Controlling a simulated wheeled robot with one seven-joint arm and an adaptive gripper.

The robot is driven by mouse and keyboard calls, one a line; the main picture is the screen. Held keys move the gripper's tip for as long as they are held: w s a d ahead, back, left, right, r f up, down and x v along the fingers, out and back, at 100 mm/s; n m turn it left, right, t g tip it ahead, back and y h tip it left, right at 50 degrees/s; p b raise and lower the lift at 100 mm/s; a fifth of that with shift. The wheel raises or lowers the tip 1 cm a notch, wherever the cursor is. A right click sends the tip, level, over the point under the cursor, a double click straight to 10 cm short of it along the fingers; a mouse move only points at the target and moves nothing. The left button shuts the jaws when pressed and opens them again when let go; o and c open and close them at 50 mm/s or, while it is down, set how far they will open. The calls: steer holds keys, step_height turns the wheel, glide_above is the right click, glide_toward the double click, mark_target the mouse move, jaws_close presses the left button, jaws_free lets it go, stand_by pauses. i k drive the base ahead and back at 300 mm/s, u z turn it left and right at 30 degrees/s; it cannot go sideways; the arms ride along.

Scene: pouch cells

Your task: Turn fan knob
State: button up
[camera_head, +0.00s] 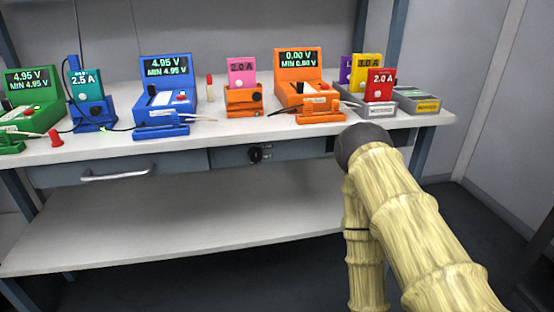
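A black round knob (257,154) sits on the grey front panel (225,158) under the tabletop, right of the drawer. It is small in the picture, and I cannot read its setting or any label. I cannot tell for certain that it is the fan knob. My arm shows at the right as two pale yellow, ridged links meeting at a dark grey rounded joint, in front of the table's front edge. My gripper is not in view, and nothing of mine is seen touching the knob.
The white tabletop (110,150) bears green, blue and orange testers and several coloured cells in holders. A drawer with a silver handle (117,174) is left of the knob. A lower shelf (190,225) is bare. Dark floor lies in front and at the right.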

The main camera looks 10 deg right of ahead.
mark_target(255, 154)
steer(key=z, duration=1.15)
steer(key=k, duration=1.15)
steer(key=u, duration=1.75)
